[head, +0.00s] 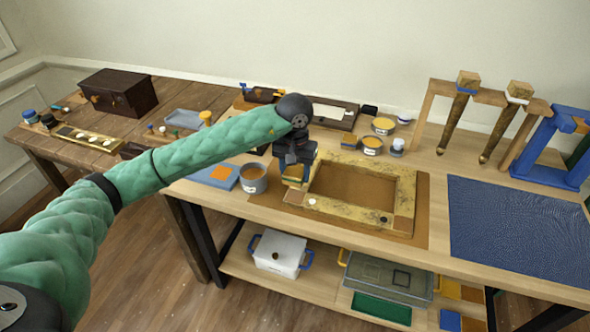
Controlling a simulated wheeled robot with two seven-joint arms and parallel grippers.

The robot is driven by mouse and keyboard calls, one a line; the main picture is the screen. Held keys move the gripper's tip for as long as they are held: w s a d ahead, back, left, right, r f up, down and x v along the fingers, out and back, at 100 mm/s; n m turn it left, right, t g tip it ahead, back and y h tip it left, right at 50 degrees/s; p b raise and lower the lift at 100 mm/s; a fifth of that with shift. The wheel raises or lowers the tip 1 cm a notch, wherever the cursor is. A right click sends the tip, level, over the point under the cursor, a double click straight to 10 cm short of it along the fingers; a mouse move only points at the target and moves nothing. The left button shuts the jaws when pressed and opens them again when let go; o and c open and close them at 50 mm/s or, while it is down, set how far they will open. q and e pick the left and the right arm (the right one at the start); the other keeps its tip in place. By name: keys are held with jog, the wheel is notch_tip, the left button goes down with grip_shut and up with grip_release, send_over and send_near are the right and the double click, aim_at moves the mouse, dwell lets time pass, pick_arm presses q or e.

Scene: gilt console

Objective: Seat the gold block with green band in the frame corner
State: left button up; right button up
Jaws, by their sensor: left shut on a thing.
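The gold frame (347,212) lies flat on a brown mat (424,205) on the workbench. My left gripper (293,164) points down over the left side of the frame. It is shut on the gold block with green band (293,175), which shows just below the fingers. The block is close to the frame's left edge; I cannot tell whether it touches the frame. The fingers partly hide the block. My right gripper is not in view.
A labelled pot (253,180) stands close left of the gripper, beside a blue pad (213,176). Several small pots, including one (371,145), stand behind the frame. Wooden legs on a rack (455,110) and a blue cloth (520,226) are at the right.

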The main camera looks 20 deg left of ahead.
aim_at(295, 196)
pick_arm(q)
jog(key=shift+f, duration=3)
jog(key=shift+f+b, duration=0.4)
jog(key=shift+b, duration=0.35)
jog(key=shift+f, duration=0.1)
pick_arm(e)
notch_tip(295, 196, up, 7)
pick_arm(q)
jog(key=shift+f+b, duration=0.2)
jog(key=shift+b, duration=0.3)
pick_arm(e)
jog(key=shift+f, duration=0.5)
